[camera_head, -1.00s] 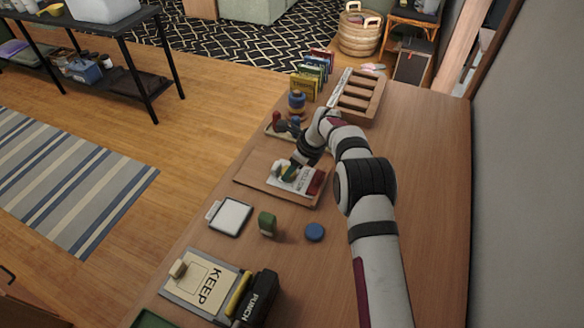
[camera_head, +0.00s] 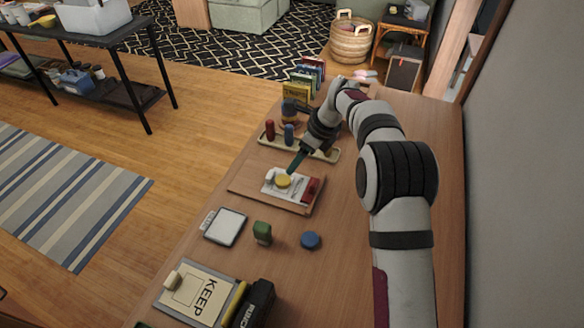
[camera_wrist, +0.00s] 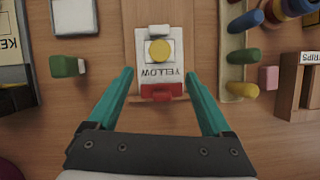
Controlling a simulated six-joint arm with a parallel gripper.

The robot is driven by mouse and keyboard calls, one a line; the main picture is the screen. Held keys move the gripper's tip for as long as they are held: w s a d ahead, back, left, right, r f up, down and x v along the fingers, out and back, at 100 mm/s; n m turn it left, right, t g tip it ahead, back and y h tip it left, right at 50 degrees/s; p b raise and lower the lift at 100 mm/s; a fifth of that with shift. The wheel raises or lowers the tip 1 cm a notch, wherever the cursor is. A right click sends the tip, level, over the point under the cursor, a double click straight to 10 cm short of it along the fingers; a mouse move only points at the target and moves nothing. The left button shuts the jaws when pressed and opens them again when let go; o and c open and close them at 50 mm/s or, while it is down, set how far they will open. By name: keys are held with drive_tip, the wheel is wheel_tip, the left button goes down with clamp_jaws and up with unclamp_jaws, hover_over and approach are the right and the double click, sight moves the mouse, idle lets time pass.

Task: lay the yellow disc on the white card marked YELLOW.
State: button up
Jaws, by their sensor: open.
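The yellow disc (camera_head: 283,181) lies flat on the white card marked YELLOW (camera_head: 270,191), which sits on a wooden board (camera_head: 246,187). In the wrist view the disc (camera_wrist: 159,50) is within the card (camera_wrist: 145,66), above the printed word. My gripper (camera_wrist: 159,72) is open, with its teal fingers spread apart on either side of the card and nothing between them. In the head view its fingertips (camera_head: 295,168) are just behind the disc and look clear of it.
A red block (camera_head: 310,190) is at the card's end. A tray of coloured pegs (camera_head: 328,155) stands behind the board. A green block (camera_head: 262,233), a blue disc (camera_head: 310,240) and a white pad (camera_head: 225,227) are in front. The table's right side is bare.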

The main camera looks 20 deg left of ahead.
drive_tip(key=s+d+r+n+h, duration=0.1)
drive_tip(key=s+d+r+n, duration=0.5)
drive_tip(key=s+d+r, duration=0.7)
drive_tip(key=s+d+f+n, duration=0.1)
drive_tip(key=s+d+n, duration=0.3)
drive_tip(key=s, duration=0.7)
drive_tip(key=s+d+f+n+h, duration=0.1)
drive_tip(key=s+d+n, duration=0.3)
drive_tip(key=s+d, duration=0.4)
drive_tip(key=s+f, duration=0.1)
drive_tip(key=s, duration=0.3)
drive_tip(key=shift+s+f+g+h, duration=0.2)
drive_tip(key=shift+s+g+h, duration=0.1)
drive_tip(key=shift+g, duration=0.1)
